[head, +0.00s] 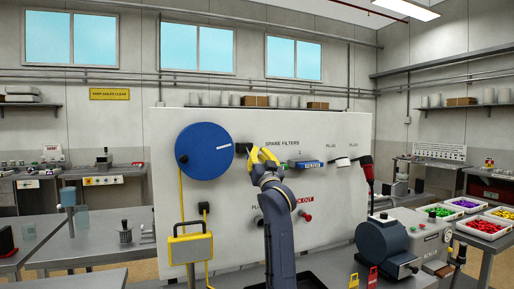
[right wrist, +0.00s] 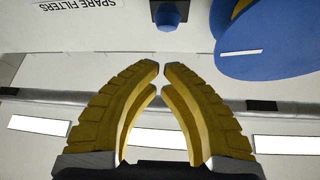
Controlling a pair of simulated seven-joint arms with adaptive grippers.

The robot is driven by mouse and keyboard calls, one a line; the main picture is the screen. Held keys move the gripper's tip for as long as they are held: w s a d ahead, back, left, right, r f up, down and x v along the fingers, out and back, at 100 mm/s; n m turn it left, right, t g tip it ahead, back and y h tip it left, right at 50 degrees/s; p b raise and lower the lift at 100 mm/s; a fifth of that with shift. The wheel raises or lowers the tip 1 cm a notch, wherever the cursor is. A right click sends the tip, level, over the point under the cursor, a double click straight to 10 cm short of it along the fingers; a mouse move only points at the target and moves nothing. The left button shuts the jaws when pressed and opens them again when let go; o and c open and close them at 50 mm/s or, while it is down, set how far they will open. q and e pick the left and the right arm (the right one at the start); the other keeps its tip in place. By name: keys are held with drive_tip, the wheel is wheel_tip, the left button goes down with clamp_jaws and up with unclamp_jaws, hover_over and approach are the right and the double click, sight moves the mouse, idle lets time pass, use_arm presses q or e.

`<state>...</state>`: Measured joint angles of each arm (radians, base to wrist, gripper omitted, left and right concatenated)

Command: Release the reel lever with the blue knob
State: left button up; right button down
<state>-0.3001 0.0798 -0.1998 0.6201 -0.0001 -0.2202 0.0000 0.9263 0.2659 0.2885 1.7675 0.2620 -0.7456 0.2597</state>
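The large blue reel (head: 204,152) is mounted on the left part of the upright white panel. It also shows upside down at the upper right in the right wrist view (right wrist: 285,45). A blue knob (right wrist: 168,14) shows at the top of the right wrist view, beyond my fingertips and apart from them. In the head view a small dark part (head: 241,148) sits just right of the reel; its lever shape is hard to tell. My right gripper (head: 257,154) is just right of that part. Its yellow fingertips (right wrist: 161,69) nearly meet with nothing between them. My left gripper is out of view.
The white panel (head: 343,214) carries a blue spare filter (head: 310,164), plugs and a red lockout knob (head: 306,216). A yellow box (head: 190,247) hangs below the reel. A grey machine (head: 384,241) stands at the lower right, with parts trays (head: 481,226) beyond it.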

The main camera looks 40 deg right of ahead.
drive_tip(key=shift+f+v, duration=0.2)
drive_tip(key=shift+v, duration=0.7)
drive_tip(key=shift+f+v, duration=0.15)
drive_tip(key=shift+v, duration=0.75)
drive_tip(key=shift+w+d, duration=0.1)
drive_tip(key=shift+w, duration=0.05)
